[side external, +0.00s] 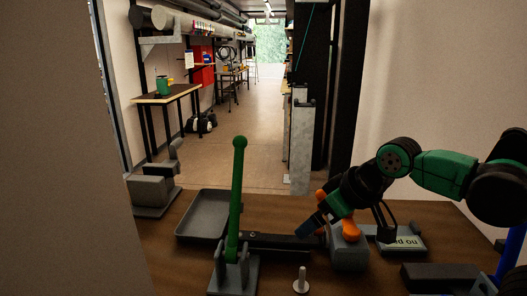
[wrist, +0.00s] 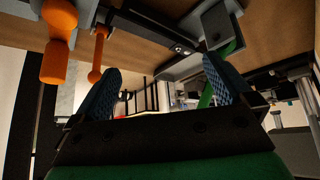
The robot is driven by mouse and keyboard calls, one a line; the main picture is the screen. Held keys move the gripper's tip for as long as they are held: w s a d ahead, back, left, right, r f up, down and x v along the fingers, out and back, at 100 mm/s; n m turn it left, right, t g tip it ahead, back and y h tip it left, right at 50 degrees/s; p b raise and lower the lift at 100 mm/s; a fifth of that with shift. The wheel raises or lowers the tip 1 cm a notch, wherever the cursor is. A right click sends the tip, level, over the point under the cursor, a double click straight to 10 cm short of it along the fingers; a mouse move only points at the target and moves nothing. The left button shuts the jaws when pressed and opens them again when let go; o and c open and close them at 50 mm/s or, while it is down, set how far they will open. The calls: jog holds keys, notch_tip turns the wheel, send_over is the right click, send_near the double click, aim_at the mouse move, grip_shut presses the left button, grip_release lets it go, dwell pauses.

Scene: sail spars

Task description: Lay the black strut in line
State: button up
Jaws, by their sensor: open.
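The black strut (side external: 280,241) lies low across the wooden bench, between the base of an upright green lever (side external: 237,190) and a grey clamp block (side external: 348,254) with orange handles. My gripper (side external: 308,227) slants down to the left, close above the strut's right part; whether it touches cannot be told. In the wrist view my gripper (wrist: 160,82) has its two blue fingers wide apart with nothing held between them. The strut (wrist: 150,30) runs beyond the fingertips there, towards a grey bracket (wrist: 214,24). The strut's right end is hidden behind my gripper in the side view.
A grey tray (side external: 190,229) sits at the back left of the bench. A light bolt (side external: 301,284) stands at the front. An orange handle (wrist: 57,40) is close beside the left finger in the wrist view.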

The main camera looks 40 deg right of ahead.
jog(key=shift+s+f, duration=0.2)
jog(key=shift+f, duration=0.1)
jog(key=c, duration=0.3)
jog(key=shift+w, duration=0.1)
jog(key=c, duration=0.4)
jog(key=w+n, duration=0.1)
jog(key=w+n+g, duration=0.1)
jog(key=w, duration=0.1)
jog(key=w+n+g, duration=0.1)
jog(key=w, duration=0.1)
jog(key=shift+d+r+n+y, duration=0.1)
jog(key=shift+r+n+y, duration=0.2)
jog(key=shift+y, duration=0.1)
jog(key=n+g+y, duration=0.1)
jog(key=n+g, duration=0.2)
jog(key=n, duration=0.2)
send_over(278, 238)
jog(key=f, duration=0.4)
jog(key=shift+s, duration=0.3)
jog(key=shift+w+f, duration=0.2)
jog(key=shift+f, duration=0.2)
jog(key=shift+s+d+x, duration=0.15)
jog(key=shift+x, duration=0.95)
jog(key=shift+s+d+x, duration=0.2)
jog(key=shift+x, duration=0.9)
jog(key=shift+s+d+x, duration=0.15)
jog(key=shift+x, duration=0.9)
jog(key=shift+f, duration=0.2)
